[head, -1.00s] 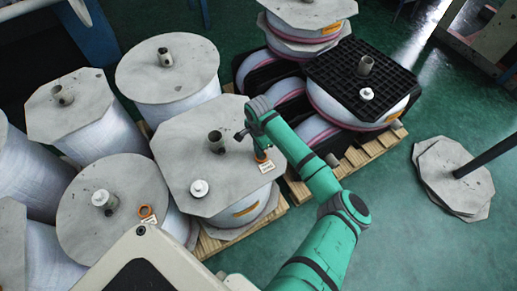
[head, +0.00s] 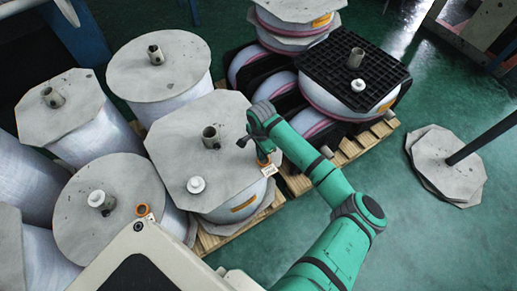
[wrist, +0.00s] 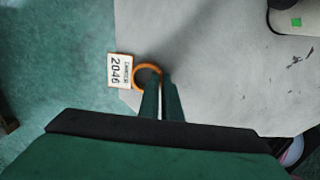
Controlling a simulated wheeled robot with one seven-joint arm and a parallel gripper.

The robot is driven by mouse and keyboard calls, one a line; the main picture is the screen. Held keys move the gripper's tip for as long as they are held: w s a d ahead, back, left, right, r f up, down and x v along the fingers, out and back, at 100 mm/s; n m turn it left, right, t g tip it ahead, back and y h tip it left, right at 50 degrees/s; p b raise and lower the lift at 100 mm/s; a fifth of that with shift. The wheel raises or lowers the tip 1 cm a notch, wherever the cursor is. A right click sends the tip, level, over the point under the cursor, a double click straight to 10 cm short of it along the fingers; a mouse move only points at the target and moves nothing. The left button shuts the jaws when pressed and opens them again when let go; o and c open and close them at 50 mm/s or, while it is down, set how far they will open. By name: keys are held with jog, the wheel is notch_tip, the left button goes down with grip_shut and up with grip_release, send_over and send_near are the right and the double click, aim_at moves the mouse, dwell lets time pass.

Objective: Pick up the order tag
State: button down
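The tag (wrist: 121,71) is a small white card with an orange edge and ring, printed with "2046" and a smaller word above it. In the wrist view, my gripper (wrist: 160,88) has its two narrow green fingers nearly together at the ring, shut on it. The card hangs out past the edge of the grey octagonal spool flange, over the green floor. In the head view the tag (head: 268,170) is just below my gripper (head: 259,155) at the flange's right edge. The exact contact at the ring is partly hidden by the fingers.
The grey flange (head: 170,150) below my gripper carries a metal stub (head: 210,137) and a white knob (head: 196,184). A black grid pallet (head: 345,68) stands behind. Green floor is clear at right, beside stacked plates (head: 440,160).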

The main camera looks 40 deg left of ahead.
jog(key=shift+s+d, duration=0.35)
jog(key=shift+d, duration=0.25)
jog(key=c, duration=1.9)
grip_release()
notch_tip(320, 180, up, 11)
jog(key=shift+f, duration=0.1)
